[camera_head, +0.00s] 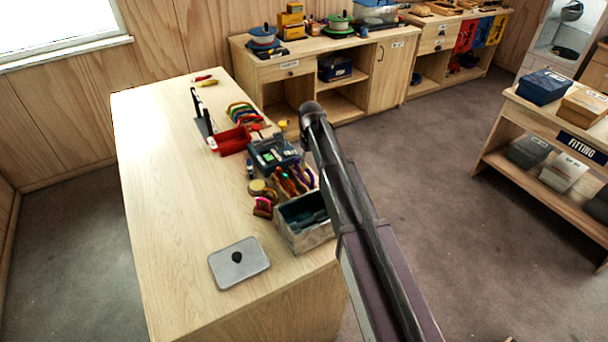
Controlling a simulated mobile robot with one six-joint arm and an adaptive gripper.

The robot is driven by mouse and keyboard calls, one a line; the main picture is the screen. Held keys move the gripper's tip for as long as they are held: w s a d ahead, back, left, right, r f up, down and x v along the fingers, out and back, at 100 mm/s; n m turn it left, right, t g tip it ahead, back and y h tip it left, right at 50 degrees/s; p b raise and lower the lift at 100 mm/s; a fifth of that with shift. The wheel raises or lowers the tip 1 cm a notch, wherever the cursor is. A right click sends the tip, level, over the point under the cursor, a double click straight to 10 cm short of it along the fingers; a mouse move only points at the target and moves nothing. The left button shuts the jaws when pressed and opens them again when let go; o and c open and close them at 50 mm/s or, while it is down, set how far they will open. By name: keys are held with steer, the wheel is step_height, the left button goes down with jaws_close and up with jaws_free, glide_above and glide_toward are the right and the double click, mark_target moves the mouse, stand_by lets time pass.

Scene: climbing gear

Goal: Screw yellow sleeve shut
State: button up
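I cannot clearly pick out a yellow sleeve. Several small coloured pieces of gear (288,181), orange, red, green and purple, stand close together on the wooden workbench (180,190), beside my arm. A row of coloured loops (243,114), green, yellow and red among them, lies further back on the bench. A small yellow item (208,83) lies near the far end beside a red one. My dark arm rises from the lower right to a rounded joint over the bench's right edge. My gripper cannot be made out, and the arm hides part of the bench edge.
A grey open box (304,234) stands at the bench's right edge, near a grey plate with a black knob (239,262). A red tray (231,142) and a dark blue case (273,154) sit behind. The bench's left side is clear. A FITTING shelf (551,119) stands right.

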steer(key=shift+w+f+b, duration=0.1)
steer(key=shift+f+b, duration=1.2)
steer(key=shift+f, duration=0.05)
steer(key=shift+a, duration=0.1)
steer(key=shift+s+a, duration=0.6)
steer(key=shift+a, duration=0.1)
steer(key=shift+s+r+p, duration=0.15)
steer(key=shift+r+p, duration=1.25)
steer(key=shift+p, duration=0.05)
steer(key=shift+w+d, duration=0.6)
steer(key=shift+d, duration=0.3)
stand_by(0.5)
